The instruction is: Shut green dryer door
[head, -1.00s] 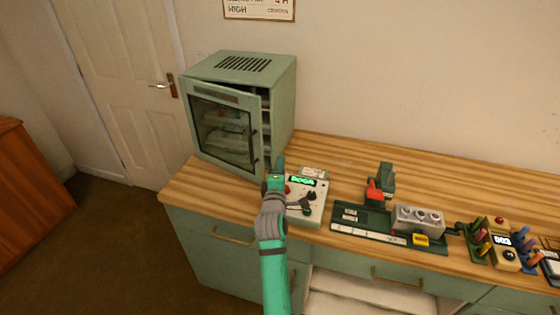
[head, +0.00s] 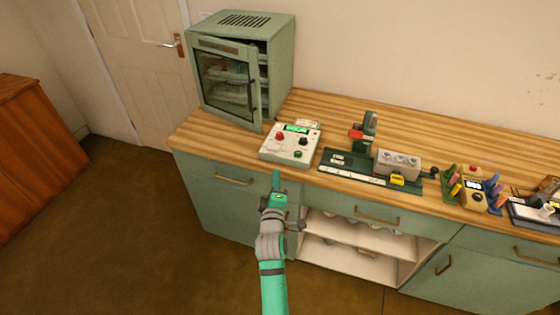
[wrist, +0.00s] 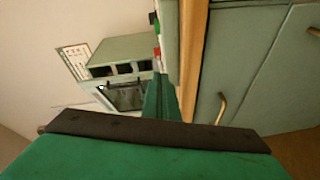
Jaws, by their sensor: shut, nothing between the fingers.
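The green dryer (head: 279,62) stands at the left end of the wooden counter. Its glass-fronted door (head: 226,84) is hinged at the left and stands ajar, with a gap along its right edge showing shelves inside. The dryer also shows, turned sideways, in the wrist view (wrist: 128,49), with its door (wrist: 122,97) below it. My gripper (head: 276,183) is shut and empty. It is in front of the counter's front edge, below and apart from the door. In the wrist view my closed fingers (wrist: 162,98) point toward the dryer.
A control box (head: 290,144) with a lit green display sits right of the door on the counter (head: 330,109). A green tool base (head: 352,169) and pen holders stand farther right. Below are drawers and an open shelf (head: 350,256). Floor (head: 125,240) at left is clear.

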